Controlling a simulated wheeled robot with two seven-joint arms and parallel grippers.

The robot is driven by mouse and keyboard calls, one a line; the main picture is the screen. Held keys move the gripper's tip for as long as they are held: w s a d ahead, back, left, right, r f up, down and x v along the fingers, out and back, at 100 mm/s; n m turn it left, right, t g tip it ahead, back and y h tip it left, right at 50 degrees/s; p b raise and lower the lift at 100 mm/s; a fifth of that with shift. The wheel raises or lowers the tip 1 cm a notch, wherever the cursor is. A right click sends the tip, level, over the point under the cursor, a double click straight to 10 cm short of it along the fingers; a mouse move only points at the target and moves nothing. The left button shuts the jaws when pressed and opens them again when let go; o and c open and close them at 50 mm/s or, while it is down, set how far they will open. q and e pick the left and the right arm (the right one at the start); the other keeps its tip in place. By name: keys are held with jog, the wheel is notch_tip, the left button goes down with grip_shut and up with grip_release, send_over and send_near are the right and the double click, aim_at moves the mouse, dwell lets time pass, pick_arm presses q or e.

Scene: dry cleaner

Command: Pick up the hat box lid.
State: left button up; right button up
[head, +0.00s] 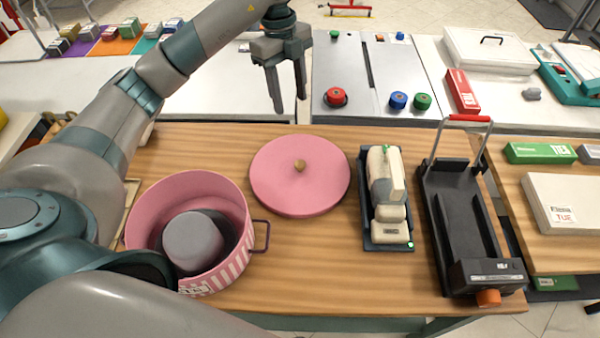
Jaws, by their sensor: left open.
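The hat box lid (283,189) is a round pink disc with a small wooden knob (299,165) on top. It lies flat in the middle of the wooden table in the head view. The pink hat box (238,196) stands open to its left, with a grey hat (193,240) inside. My left gripper (290,104) is open and empty, pointing down, above and beyond the lid's far edge, apart from it. My right gripper does not show.
A handheld device (384,180) in a dark tray (369,228) sits right of the lid. A black machine with a red-gripped handle (456,220) stands further right. The wooden table (330,275) is bare in front of the lid. A panel with coloured knobs (345,65) lies behind.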

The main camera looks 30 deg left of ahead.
pick_arm(q)
notch_tip(320, 180, down, 4)
jog(key=b, duration=0.3)
jog(key=shift+w+a, duration=0.1)
jog(key=shift+w, duration=0.05)
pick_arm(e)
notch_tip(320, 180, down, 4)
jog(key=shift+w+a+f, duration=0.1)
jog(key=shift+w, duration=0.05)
pick_arm(q)
jog(key=shift+f, duration=0.1)
jog(key=p, duration=0.4)
send_near(300, 169)
jog(key=shift+w+a+f, duration=0.35)
jog(key=shift+w+f, duration=0.2)
jog(key=shift+f, duration=0.7)
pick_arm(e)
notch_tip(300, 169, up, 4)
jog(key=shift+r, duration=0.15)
